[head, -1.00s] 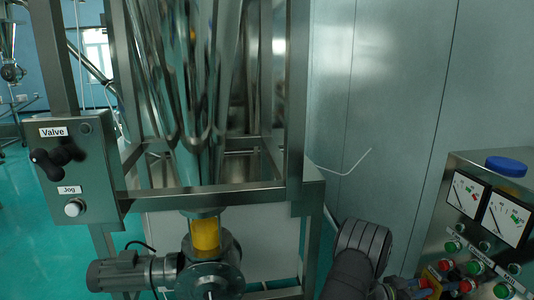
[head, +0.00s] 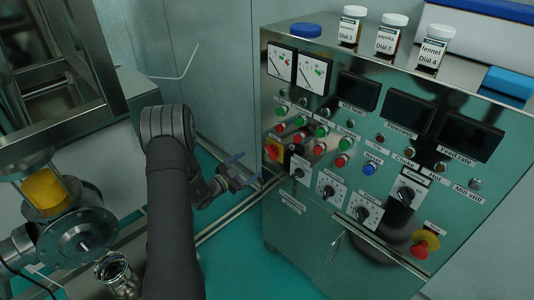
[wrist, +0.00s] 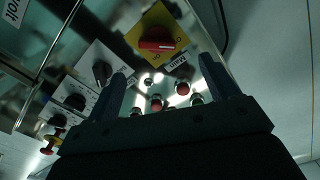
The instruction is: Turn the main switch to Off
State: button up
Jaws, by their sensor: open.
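The main switch is a red handle on a yellow plate, at the left edge of the control cabinet's front in the head view (head: 272,148). In the wrist view the main switch (wrist: 157,44) shows large at the top, with a "Main" label beside it. Its handle lies roughly across the picture there; its Off mark is not readable. My gripper (head: 238,172) is open and empty, left of the cabinet front and apart from the switch. In the wrist view my gripper (wrist: 162,72) has its two fingers spread, with the switch beyond the gap.
The control cabinet (head: 350,250) carries several green and red buttons, dials (head: 365,212), dark displays and a red emergency stop (head: 424,243). Jars and a blue lid (head: 306,30) stand on top. Sieve machinery (head: 80,235) is at left. Free room lies between.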

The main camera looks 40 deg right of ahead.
aim_at(269, 154)
jog(key=a+m, duration=0.5)
jog(key=a, duration=0.1)
jog(key=d, duration=1.7)
jog(key=shift+s, duration=0.4)
jog(key=c, duration=1)
